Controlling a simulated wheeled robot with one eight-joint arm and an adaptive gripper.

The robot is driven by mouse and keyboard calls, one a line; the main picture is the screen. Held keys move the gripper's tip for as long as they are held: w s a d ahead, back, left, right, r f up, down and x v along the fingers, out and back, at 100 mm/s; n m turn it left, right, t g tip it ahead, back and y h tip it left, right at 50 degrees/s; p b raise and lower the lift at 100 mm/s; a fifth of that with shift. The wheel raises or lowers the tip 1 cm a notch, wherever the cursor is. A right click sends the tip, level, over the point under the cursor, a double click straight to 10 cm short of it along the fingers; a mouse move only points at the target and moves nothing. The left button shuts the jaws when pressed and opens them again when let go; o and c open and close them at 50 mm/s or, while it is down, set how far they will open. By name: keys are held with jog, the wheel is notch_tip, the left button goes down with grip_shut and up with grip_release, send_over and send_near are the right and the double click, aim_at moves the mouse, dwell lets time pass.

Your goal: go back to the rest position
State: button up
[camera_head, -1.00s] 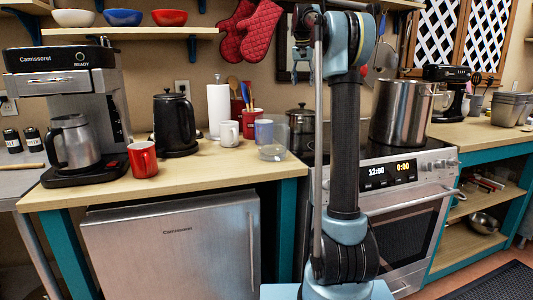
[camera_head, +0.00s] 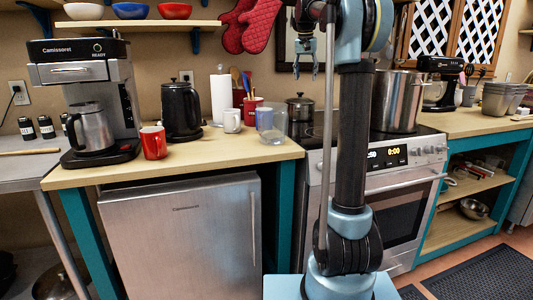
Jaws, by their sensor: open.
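My gripper (camera_head: 305,66) hangs fingers-down near the top of the picture, left of my upright arm column. Its fingers are apart and nothing is between them. It is above the counter, in front of the wall and the dark frame behind it. The upper part of my arm runs out of the top of the view.
A wooden counter (camera_head: 75,180) holds a coffee maker with a steel carafe (camera_head: 93,128), a red mug (camera_head: 153,142), a black kettle (camera_head: 181,110), a white mug (camera_head: 232,120) and a clear container (camera_head: 272,124). A large pot (camera_head: 396,102) stands on the stove (camera_head: 403,205) behind my arm.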

jog(key=s+f+n, duration=0.2)
jog(key=s+f, duration=1.8)
jog(key=s, duration=0.4)
jog(key=s+d+f+n+y, duration=0.1)
jog(key=s+f+n, duration=0.1)
jog(key=s+f, duration=1.9)
jog(key=s, duration=0.4)
jog(key=shift+d+g, duration=0.15)
jog(key=shift+g, duration=0.15)
jog(key=shift+s, duration=0.1)
